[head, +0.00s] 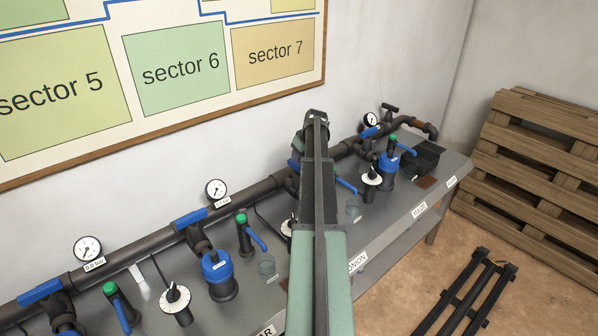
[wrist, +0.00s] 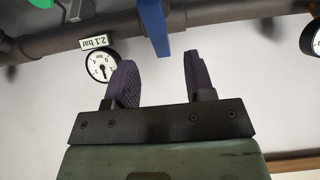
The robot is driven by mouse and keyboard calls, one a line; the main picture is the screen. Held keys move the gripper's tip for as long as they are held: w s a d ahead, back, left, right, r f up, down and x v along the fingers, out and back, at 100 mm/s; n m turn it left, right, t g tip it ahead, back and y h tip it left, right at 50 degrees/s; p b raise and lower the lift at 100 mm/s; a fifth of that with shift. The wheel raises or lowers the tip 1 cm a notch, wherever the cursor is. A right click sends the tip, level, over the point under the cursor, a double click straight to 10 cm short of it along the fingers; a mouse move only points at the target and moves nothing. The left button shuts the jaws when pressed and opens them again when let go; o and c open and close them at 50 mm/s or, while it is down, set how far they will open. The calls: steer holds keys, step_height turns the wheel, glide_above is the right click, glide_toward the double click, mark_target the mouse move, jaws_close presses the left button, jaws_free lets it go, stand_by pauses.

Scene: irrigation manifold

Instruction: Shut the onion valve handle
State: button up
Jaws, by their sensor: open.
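The blue handle (wrist: 154,25) ahead of my gripper appears to be the onion valve handle. In the wrist view it lies crosswise over the dark pipe, its near end between the lines of my fingertips. My gripper (wrist: 160,75) is open, with the two purple fingers apart and nothing held. I cannot tell whether the fingers reach the handle in depth. In the head view my arm hides most of this valve; a bit of blue handle (head: 293,165) shows beside it. The ONION label (head: 357,262) is partly covered by my arm.
A 2.1 bar gauge (wrist: 103,66) is close behind the left finger in the wrist view. The pipe (head: 258,192) carries other blue handles, such as this one (head: 190,218) lying along it. Filters and small valves crowd the bench. Pallets (head: 545,180) stand at right.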

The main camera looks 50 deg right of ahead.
mark_target(298, 165)
steer(key=b+x, duration=0.4)
steer(key=x, duration=0.3)
steer(key=shift+d+f+b, duration=0.1)
steer(key=shift+b, duration=0.3)
steer(key=shift+r, duration=0.2)
steer(key=shift+c, duration=0.3)
jaws_close()
